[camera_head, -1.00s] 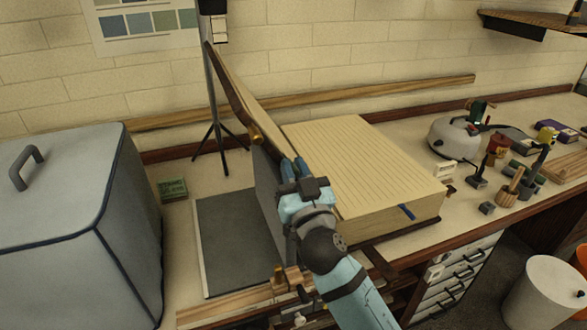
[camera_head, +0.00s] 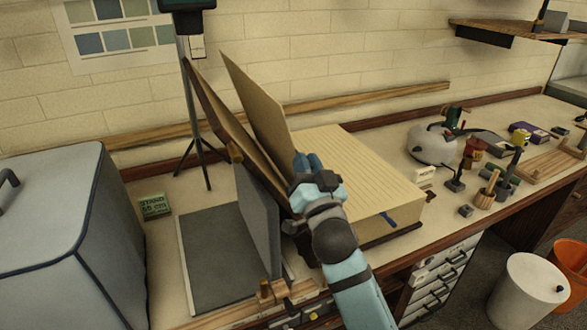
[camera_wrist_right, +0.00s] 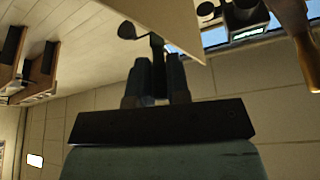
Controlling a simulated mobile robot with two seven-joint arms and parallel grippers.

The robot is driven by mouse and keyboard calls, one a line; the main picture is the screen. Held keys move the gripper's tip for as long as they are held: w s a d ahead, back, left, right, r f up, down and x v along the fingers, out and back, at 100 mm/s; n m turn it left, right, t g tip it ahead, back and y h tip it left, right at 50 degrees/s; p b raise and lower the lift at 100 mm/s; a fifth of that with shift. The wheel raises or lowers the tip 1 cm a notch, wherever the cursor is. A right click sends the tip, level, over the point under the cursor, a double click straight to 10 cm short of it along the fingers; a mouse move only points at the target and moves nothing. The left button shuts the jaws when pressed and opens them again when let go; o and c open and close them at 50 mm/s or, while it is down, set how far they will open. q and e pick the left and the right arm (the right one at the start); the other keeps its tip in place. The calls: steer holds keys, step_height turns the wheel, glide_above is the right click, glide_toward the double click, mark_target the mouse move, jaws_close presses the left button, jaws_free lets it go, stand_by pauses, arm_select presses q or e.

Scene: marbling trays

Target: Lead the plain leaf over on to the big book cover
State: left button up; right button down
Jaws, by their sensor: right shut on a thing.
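The big book lies open on the bench, its thick lined page block (camera_head: 355,165) on the right. Its brown-edged big book cover (camera_head: 212,105) stands raised and tilted to the left. The plain leaf (camera_head: 258,105), cream and unlined, stands steeply between cover and block. My right gripper (camera_head: 308,163) is shut on the leaf at its near edge. In the right wrist view the pale leaf (camera_wrist_right: 165,22) runs up to the shut fingers (camera_wrist_right: 158,85), whose tips are partly hidden. My left gripper is not in view.
A grey upright panel (camera_head: 258,215) stands below the cover, beside a flat grey board (camera_head: 212,262). A grey covered box (camera_head: 60,235) is at left, a thin stand (camera_head: 193,125) behind. A kettle-like pot (camera_head: 430,145) and small tools crowd the right.

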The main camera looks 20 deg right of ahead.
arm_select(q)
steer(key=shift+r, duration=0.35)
arm_select(e)
steer(key=shift+d+r+m+h, duration=0.2)
steer(key=shift+d+m, duration=0.1)
steer(key=shift+d, duration=0.25)
steer(key=shift+d+r+m+h, duration=0.1)
steer(key=shift+d+m+h, duration=0.15)
steer(key=shift+d, duration=0.25)
steer(key=c, duration=1.1)
jaws_free()
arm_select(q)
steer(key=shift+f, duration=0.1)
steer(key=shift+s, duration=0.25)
arm_select(e)
steer(key=shift+s+f, duration=0.15)
